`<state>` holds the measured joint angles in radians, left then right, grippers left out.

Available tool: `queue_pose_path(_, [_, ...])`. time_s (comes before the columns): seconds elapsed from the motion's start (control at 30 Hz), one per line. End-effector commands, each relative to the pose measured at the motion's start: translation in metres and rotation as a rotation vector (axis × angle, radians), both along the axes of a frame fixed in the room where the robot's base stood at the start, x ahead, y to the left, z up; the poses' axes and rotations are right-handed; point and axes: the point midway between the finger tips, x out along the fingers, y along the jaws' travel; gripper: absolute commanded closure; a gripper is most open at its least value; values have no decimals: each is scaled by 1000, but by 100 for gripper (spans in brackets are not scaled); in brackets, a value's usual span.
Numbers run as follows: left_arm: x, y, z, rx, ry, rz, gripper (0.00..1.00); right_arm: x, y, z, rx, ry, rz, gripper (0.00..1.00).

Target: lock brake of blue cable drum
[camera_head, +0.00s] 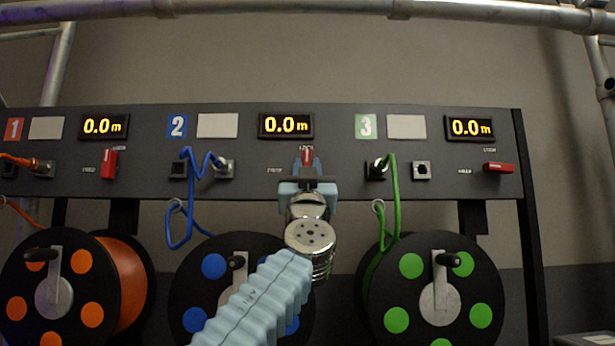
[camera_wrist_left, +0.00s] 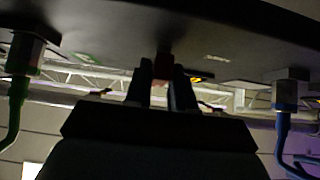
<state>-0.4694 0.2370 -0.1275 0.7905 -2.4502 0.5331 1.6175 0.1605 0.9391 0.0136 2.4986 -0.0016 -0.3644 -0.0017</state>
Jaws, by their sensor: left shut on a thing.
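The blue cable drum (camera_head: 254,252) hangs under panel section 2, partly hidden behind my left arm. Its brake lever (camera_head: 307,155) is a small red handle on the panel below the middle display, and its visible part points up. My left gripper (camera_head: 308,170) is at this lever, its fingers closed on both sides of it. In the left wrist view the lever (camera_wrist_left: 163,64) shows as a dull red piece between the two dark fingertips (camera_wrist_left: 163,80). The lever's lower part and pivot are hidden by the gripper. My right gripper is not in view.
Blue cable (camera_head: 184,200) loops from a socket left of my gripper; green cable (camera_head: 393,200) hangs close on its right. The orange drum's red lever (camera_head: 109,164) stands upright; the green drum's red lever (camera_head: 498,167) lies horizontal. All displays read 0.0 m.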

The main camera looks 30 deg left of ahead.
Motion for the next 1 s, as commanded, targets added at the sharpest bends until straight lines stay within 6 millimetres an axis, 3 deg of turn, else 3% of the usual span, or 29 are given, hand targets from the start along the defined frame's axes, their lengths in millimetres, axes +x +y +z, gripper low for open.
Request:
queue_pose_path(0.43, [0, 0, 0, 10, 6, 1, 100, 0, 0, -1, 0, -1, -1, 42])
queue_pose_path(0.47, [0, 0, 0, 10, 6, 1, 73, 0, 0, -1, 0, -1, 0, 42])
queue_pose_path(0.57, [0, 0, 0, 10, 6, 1, 58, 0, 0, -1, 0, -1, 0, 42])
queue_pose_path(0.87, [0, 0, -1, 10, 6, 0, 55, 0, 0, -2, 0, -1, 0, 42])
queue_pose_path(1.0, [-6, -4, -12, 10, 6, -2, 55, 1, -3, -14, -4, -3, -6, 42])
